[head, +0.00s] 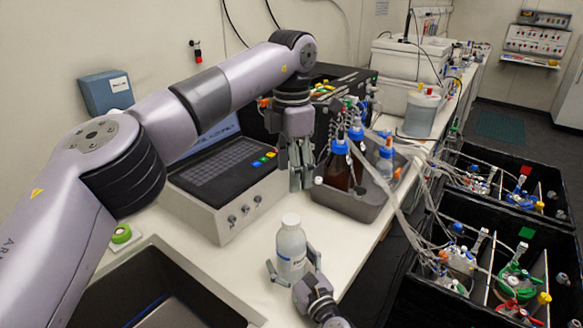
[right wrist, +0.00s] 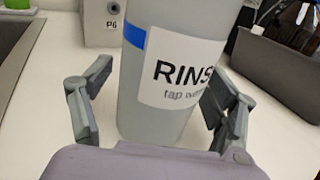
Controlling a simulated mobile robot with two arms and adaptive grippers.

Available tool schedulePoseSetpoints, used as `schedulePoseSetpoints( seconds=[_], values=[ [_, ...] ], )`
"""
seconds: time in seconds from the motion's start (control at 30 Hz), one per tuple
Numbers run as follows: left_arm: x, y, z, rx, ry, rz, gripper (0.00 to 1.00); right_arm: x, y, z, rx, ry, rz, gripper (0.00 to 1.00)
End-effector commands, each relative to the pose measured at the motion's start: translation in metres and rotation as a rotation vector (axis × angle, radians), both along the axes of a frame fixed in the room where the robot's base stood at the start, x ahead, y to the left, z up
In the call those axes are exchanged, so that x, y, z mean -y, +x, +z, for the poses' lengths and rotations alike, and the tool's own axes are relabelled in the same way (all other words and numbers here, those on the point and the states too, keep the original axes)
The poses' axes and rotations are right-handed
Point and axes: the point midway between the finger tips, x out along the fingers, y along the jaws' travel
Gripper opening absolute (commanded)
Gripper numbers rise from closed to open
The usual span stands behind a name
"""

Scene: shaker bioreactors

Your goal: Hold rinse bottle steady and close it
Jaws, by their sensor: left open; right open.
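The rinse bottle (head: 291,250) stands upright on the white bench in the head view, with a white cap on its top. My right gripper (head: 294,268) is open, with one finger on each side of the bottle's lower part. In the right wrist view both fingers look apart from the bottle. My left gripper (head: 299,182) is open and empty, pointing down behind the bottle, between the laptop and the grey tray. Whether the cap is tight cannot be told.
A laptop on a grey box (head: 225,207) stands left of the bottle. A grey tray (head: 345,208) with brown bottles and tubing is behind right. A sink (head: 165,268) is at front left. Black crates (head: 490,235) with tubing stand right of the bench edge.

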Motion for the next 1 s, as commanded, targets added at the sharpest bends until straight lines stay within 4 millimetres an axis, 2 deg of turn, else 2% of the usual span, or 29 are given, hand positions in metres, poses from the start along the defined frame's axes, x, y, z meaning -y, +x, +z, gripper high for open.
schedulePoseSetpoints(
  seconds=[0.13, 0.23, 0.5, 0.7, 1.0],
  values=[
    [0.0, 0.0, 0.0, 0.0, 0.0, 0.0, 0.57, 0.002, -0.005, -0.001, -0.001, 0.002, -0.001, 0.8],
    [0.0, 0.0, 0.0, 0.0, 0.0, 0.0, 0.57, 0.007, -0.016, -0.001, -0.003, 0.003, 0.0, 0.8],
    [0.0, 0.0, 0.0, 0.0, 0.0, 0.0, 0.57, 0.035, -0.067, -0.002, -0.002, -0.002, -0.001, 0.8],
    [0.0, 0.0, 0.0, 0.0, 0.0, 0.0, 0.57, 0.049, -0.096, -0.001, 0.0, -0.004, 0.001, 0.8],
    [0.0, 0.0, 0.0, 0.0, 0.0, 0.0, 0.57, 0.055, -0.107, 0.0, 0.0, 0.001, 0.0, 0.8]
  ],
)
